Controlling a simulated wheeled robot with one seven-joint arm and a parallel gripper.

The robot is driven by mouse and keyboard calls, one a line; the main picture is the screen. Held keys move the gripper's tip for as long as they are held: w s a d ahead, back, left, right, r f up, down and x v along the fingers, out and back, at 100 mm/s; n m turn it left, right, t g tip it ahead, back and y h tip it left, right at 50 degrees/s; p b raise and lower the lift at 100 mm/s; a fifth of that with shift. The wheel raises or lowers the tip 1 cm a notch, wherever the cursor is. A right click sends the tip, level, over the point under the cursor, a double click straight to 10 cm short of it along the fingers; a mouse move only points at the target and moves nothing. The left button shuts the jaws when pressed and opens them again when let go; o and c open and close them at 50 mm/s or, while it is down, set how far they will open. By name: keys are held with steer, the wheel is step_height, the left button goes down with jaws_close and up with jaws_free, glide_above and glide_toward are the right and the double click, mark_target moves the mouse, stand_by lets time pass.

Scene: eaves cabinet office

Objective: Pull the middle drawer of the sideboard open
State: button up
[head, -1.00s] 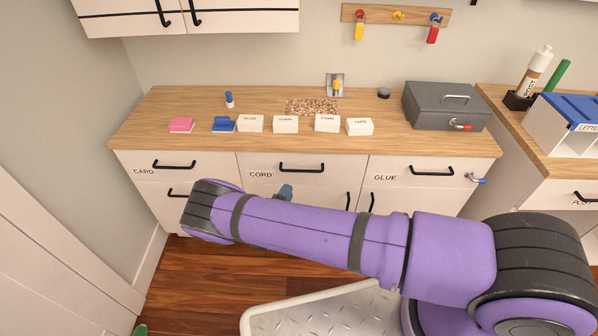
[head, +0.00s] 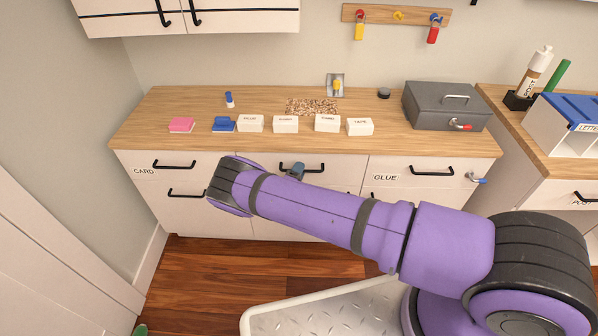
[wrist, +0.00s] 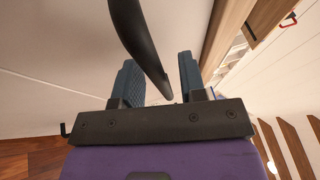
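The middle drawer (head: 340,177) of the sideboard is in the top row, between the CARD and GLUE drawers, and looks closed flush. Its black bar handle (head: 315,168) is partly hidden behind my arm and gripper in the head view. My gripper (head: 297,171) is at this handle, with only a blue-grey fingertip showing there. In the wrist view, my gripper (wrist: 162,82) has its two fingers apart. A dark handle bar (wrist: 142,38) runs down from the top to between them. I cannot tell whether either finger touches it.
The sideboard top (head: 200,105) holds several small labelled boxes, pink and blue blocks, and a grey cash box (head: 446,106). The CARD drawer (head: 215,160) and GLUE drawer (head: 410,163) flank the middle one. A key (head: 476,178) sticks out at the right end. Floor (head: 210,265) in front is clear.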

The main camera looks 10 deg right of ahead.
jaws_close()
steer(key=shift+s, duration=0.1)
steer(key=s+a, duration=0.4)
steer(key=s, duration=1.1)
steer(key=s+a, duration=0.4)
steer(key=s, duration=1.2)
steer(key=shift+s+a, duration=0.2)
jaws_free()
steer(key=shift+s, duration=0.1)
